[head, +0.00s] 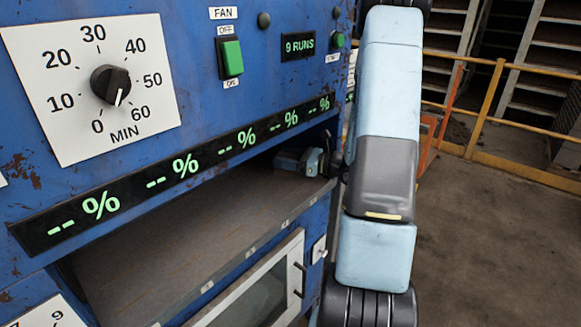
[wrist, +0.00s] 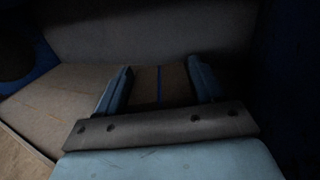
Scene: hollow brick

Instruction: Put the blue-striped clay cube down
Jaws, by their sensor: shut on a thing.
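The clay cube (wrist: 175,85), brown with one blue stripe, sits between the two fingers of my gripper (wrist: 160,74) in the dim wrist view. The fingers are shut on its two sides. In the head view my gripper (head: 290,160) is inside the right end of the long opening in the blue machine, just over the grey shelf (head: 180,240). I cannot make out the cube in the head view. I cannot tell whether the cube touches the shelf.
The blue machine (head: 200,95) has a timer dial (head: 110,85), a fan switch (head: 230,57) and a strip of percent displays (head: 180,166) above the opening. The shelf left of my gripper is bare. A framed window (head: 260,295) is below. Yellow railings (head: 490,100) stand at right.

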